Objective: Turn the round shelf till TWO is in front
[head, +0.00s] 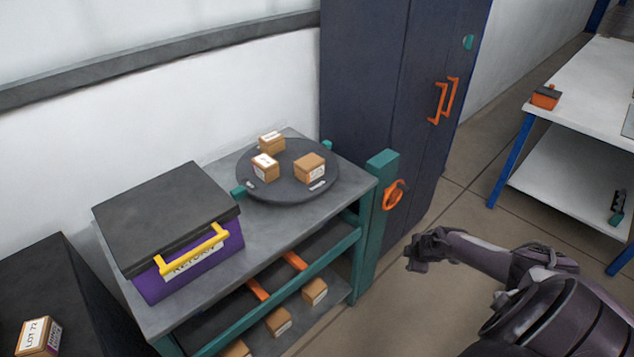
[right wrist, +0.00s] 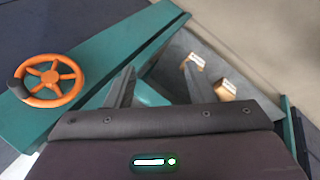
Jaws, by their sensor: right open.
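The round shelf (head: 284,190) is a dark disc on the grey bench top in the head view. It carries small cardboard boxes: one at the back (head: 271,143), one at the left (head: 265,167) and one at the right (head: 310,168). White labels show on its rim, but they are too small to read. Teal knobs stick out at its left (head: 240,190) and back right (head: 327,146). My right gripper (head: 412,258) is right of the bench, apart from the shelf. In the right wrist view its fingers (right wrist: 158,90) are spread, with nothing held. My left gripper is not in view.
An orange handwheel (head: 395,194) sits on a teal post (head: 377,215) at the bench's right end. A purple bin (head: 197,268) with a dark lid and yellow handle stands left of the shelf. A dark cabinet (head: 400,90) stands behind. Boxes lie on the lower racks.

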